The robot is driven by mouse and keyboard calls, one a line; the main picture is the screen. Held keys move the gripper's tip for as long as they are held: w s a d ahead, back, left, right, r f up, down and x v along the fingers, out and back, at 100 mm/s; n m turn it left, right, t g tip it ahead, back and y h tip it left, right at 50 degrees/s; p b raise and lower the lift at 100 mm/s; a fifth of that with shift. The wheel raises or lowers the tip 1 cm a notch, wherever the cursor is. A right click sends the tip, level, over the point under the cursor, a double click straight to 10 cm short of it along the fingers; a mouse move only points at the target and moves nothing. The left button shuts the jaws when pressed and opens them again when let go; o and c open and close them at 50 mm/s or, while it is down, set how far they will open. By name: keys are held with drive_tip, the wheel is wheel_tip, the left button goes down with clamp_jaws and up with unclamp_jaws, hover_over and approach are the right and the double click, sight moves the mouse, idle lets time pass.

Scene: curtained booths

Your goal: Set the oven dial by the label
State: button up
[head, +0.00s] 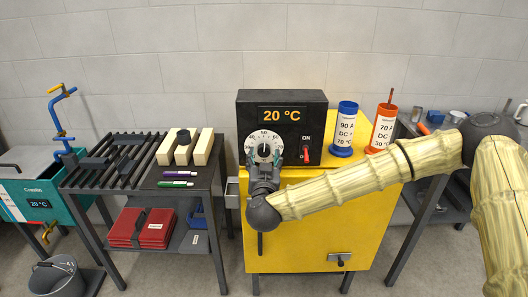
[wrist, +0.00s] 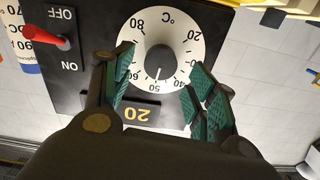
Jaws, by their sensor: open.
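The oven is a black control box (head: 292,98) on a yellow cabinet (head: 330,225). Its display (head: 282,114) reads 20 °C. The white dial (head: 250,138) also shows, upside down, in the wrist view (wrist: 133,38), with a dark central knob (wrist: 160,58). The knob's light mark points near 50. My gripper (head: 264,160) is in front of the dial; in the wrist view its open green-padded fingers (wrist: 158,88) straddle the dial's lower part, apart from the knob. A blue container (head: 345,125) is labelled 90 A DC 70 °C; an orange one (head: 382,128), 70 A DC 30 °C.
A red lever switch (head: 306,151) marked ON above stands right of the dial. Left is a rack table (head: 205,170) with wooden blocks and pens. A teal tank (head: 35,205) stands further left. My arm crosses in front of the yellow cabinet.

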sight(264, 152)
drive_tip(key=shift+w, duration=1.65)
drive_tip(key=shift+c, duration=0.2)
drive_tip(key=c, duration=1)
